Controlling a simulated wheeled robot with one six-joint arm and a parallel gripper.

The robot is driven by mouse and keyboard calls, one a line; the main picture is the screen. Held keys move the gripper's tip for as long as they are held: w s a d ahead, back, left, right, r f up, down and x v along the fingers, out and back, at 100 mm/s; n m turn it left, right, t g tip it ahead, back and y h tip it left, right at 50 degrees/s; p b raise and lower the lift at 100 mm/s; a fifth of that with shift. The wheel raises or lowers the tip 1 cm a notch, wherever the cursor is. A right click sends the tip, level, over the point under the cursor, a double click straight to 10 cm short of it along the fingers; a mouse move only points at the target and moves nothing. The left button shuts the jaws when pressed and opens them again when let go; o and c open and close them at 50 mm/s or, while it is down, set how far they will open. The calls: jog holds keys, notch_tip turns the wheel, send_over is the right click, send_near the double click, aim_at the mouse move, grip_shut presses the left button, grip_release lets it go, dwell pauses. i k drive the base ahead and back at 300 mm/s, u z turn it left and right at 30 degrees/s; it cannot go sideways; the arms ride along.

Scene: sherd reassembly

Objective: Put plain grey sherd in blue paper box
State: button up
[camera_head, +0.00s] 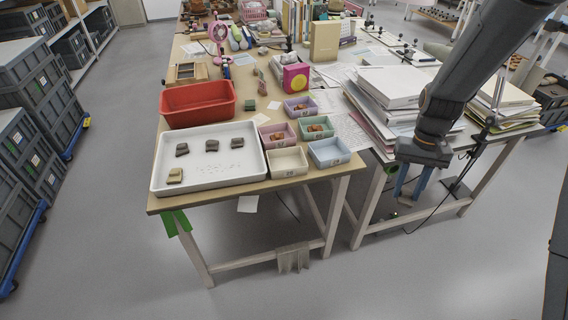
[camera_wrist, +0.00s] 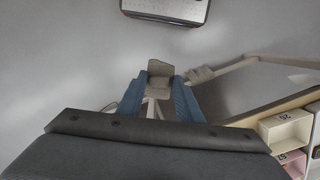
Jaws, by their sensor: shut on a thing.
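My gripper (camera_head: 407,190) hangs over the floor gap in front of the right-hand table, to the right of the small paper boxes. In the wrist view its blue fingers (camera_wrist: 160,82) are shut on a plain grey-beige sherd (camera_wrist: 160,74), held at the fingertips. The sherd cannot be made out in the head view. The light blue paper box (camera_head: 329,152) stands at the front right corner of the left table, left of my gripper and apart from it. It looks empty.
A white tray (camera_head: 213,181) holds several sherds. Next to the blue box are a cream box (camera_head: 287,161), a green box (camera_head: 315,127), a pink box (camera_head: 277,135) and a lilac box (camera_head: 300,106). Paper stacks (camera_head: 388,88) stand on the right table. A red tub (camera_head: 198,103) lies behind the tray.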

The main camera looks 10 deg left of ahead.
aim_at(328, 156)
jog(key=u, duration=0.9)
jog(key=i, duration=1)
